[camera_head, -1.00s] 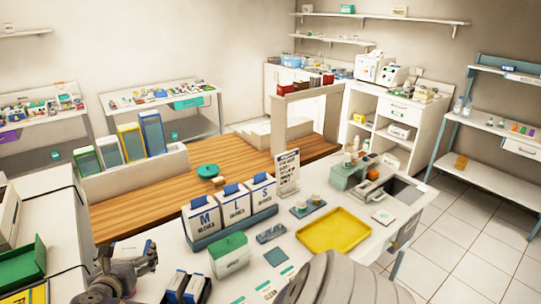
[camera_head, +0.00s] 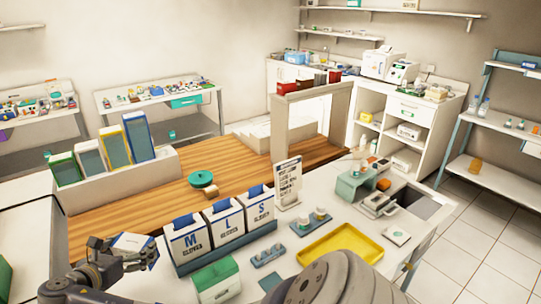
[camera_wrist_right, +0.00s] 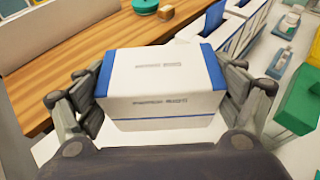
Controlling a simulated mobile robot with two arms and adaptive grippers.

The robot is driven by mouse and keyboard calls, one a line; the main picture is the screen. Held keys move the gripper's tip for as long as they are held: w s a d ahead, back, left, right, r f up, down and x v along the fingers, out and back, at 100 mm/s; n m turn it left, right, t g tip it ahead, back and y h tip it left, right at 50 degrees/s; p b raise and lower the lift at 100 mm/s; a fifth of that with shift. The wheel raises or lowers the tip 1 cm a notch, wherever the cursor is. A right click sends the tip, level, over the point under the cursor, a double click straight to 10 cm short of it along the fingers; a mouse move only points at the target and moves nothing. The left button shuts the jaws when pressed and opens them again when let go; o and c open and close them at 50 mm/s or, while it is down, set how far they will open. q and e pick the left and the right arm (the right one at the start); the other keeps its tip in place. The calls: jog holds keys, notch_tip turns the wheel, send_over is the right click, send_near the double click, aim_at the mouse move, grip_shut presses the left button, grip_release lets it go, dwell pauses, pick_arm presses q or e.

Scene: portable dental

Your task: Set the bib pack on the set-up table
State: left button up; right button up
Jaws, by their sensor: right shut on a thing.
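The bib pack, a white box with blue ends (camera_head: 132,242), is held in my right gripper (camera_head: 128,256) at the lower left of the head view. In the right wrist view the pack (camera_wrist_right: 158,85) sits between the two fingers (camera_wrist_right: 160,100), which press on its blue ends. It is above the surface and roughly level. A white table (camera_head: 290,262) fills the lower middle of the head view; I cannot tell whether it is the set-up table. My left gripper is not in view.
Three glove boxes (camera_head: 222,225) stand right of the pack, with a green-lidded box (camera_head: 215,280) in front. A yellow tray (camera_head: 343,250) lies farther right. A wooden surface (camera_head: 165,205) with a green round item (camera_head: 201,179) is behind. My grey arm link covers the bottom middle.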

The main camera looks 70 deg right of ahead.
jog(key=shift+a+f+b, duration=0.25)
jog(key=shift+f+b, duration=0.5)
jog(key=shift+f, duration=0.1)
jog(key=shift+f+b, duration=0.55)
jog(key=shift+f, duration=0.05)
jog(key=shift+d+f, duration=0.15)
jog(key=shift+d, duration=0.1)
jog(key=shift+w+d+f, duration=0.1)
jog(key=shift+d, duration=0.1)
jog(key=shift+a+f, duration=0.1)
jog(key=shift+f, duration=0.15)
send_over(151, 290)
notch_tip(151, 290, down, 5)
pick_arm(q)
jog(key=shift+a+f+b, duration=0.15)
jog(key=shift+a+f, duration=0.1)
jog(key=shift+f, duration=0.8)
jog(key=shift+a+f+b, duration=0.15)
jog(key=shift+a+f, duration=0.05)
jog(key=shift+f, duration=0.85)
pick_arm(e)
jog(key=shift+w+f, duration=0.1)
jog(key=shift+f, duration=2.05)
jog(key=shift+f, duration=0.1)
